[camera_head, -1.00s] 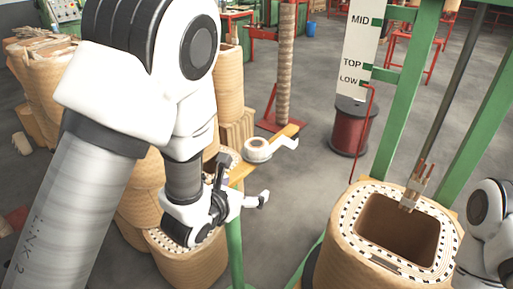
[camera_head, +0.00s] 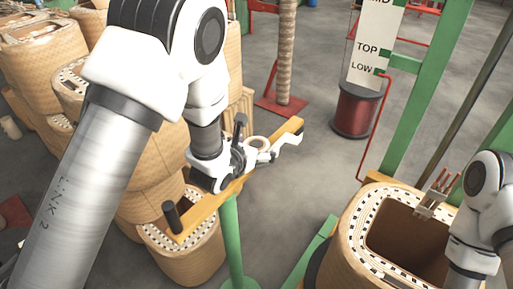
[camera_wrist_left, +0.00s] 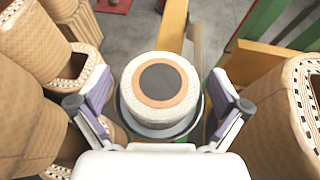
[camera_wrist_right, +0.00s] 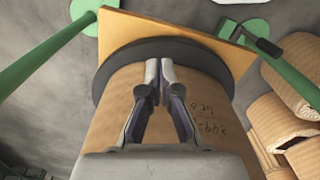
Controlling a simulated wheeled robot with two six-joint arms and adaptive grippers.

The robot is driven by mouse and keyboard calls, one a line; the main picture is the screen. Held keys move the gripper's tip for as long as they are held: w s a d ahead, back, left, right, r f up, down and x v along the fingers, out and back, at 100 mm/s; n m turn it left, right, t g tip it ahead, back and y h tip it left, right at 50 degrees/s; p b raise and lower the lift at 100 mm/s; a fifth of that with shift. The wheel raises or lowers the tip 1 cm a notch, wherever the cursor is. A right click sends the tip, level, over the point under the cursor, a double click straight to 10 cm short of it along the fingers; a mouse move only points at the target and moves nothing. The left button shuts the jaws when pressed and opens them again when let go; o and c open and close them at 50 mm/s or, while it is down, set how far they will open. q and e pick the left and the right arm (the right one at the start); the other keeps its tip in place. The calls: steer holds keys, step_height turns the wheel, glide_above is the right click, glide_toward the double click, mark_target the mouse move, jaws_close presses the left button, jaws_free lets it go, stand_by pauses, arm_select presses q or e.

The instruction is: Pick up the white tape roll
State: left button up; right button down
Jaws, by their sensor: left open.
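The white tape roll (camera_head: 257,143) sits on a yellow wooden bar (camera_head: 205,208) on a green post. In the left wrist view it is a white textured cylinder (camera_wrist_left: 190,108) with a tan core ring and dark centre, standing on a grey round base. My left gripper (camera_head: 268,131) is open at the roll. In the left wrist view its fingers stand on either side, with gaps showing between them and the roll. My right gripper (camera_wrist_right: 160,68) has its fingertips together and looks empty, in front of a tan coil (camera_wrist_right: 118,105). Its fingers are hidden in the head view.
A large tan coil (camera_head: 345,245) with a dotted rim stands at right, near my right arm. Several coils are stacked at left (camera_head: 165,150). A dark peg (camera_head: 171,216) stands on the bar's near end. A red spool (camera_head: 357,108) stands behind.

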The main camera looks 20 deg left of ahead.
arm_select(q)
steer(key=shift+s+r, duration=0.1)
steer(key=shift+s, duration=0.05)
steer(key=c, duration=1.3)
steer(key=shift+o, duration=0.2)
